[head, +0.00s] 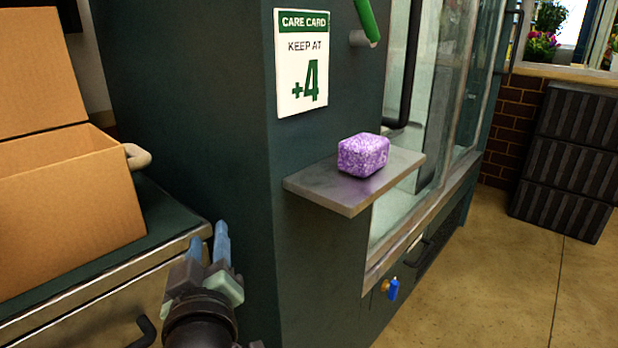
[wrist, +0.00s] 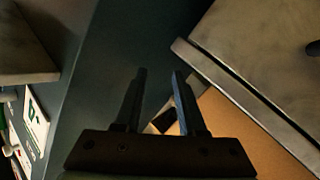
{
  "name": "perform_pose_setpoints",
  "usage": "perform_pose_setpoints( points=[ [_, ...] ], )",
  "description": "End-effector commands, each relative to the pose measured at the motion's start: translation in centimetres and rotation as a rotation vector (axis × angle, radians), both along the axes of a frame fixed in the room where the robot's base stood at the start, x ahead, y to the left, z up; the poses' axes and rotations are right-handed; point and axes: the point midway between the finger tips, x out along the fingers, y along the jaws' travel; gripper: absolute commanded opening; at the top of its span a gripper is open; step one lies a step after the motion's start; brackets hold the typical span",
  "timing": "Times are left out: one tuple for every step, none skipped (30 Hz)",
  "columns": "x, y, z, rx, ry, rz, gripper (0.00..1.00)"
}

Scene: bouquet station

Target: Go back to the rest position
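My gripper (head: 214,240) is at the lower left of the head view, in front of the dark green cabinet side and near the corner of the counter. Its two blue-grey fingers point up and stand a little apart. In the wrist view the fingers (wrist: 158,92) are also apart, with nothing between their tips. The gripper is empty and touches nothing that I can see.
A purple speckled block (head: 363,154) rests on a small metal shelf (head: 350,195) on the cabinet. An open cardboard box (head: 70,215) stands on the left counter (head: 165,225). A care card (head: 302,62) reads "+4". Floor (head: 480,270) at right is clear.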

Motion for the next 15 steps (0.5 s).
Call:
perform_pose_setpoints(
  points=[
    [-0.2,-1.7,4.2,0.063,-0.076,-0.027,0.4],
    [-0.4,-2.5,6.3,0.1,-0.115,-0.039,0.4],
    [-0.9,-3.7,9.1,0.149,-0.172,-0.052,0.4],
    [-1.4,-4.6,11.1,0.185,-0.214,-0.061,0.4],
    [-1.9,-5.5,13.2,0.221,-0.259,-0.069,0.4],
    [-2.8,-6.7,15.9,0.268,-0.317,-0.076,0.4],
    [-3.7,-7.6,17.9,0.302,-0.364,-0.081,0.4],
    [-4.5,-8.5,19.8,0.336,-0.409,-0.084,0.4],
    [-5.9,-9.6,22.4,0.38,-0.472,-0.085,0.4],
    [-7.0,-10.5,24.2,0.412,-0.519,-0.083,0.4],
    [-8.2,-11.3,26.0,0.444,-0.569,-0.08,0.4],
    [-10.0,-12.3,28.3,0.484,-0.634,-0.074,0.4],
    [-11.4,-13.1,30.0,0.512,-0.685,-0.068,0.4],
    [-12.9,-13.9,31.5,0.54,-0.734,-0.06,0.4],
    [-15.1,-14.8,33.6,0.575,-0.802,-0.044,0.4]
  ],
)
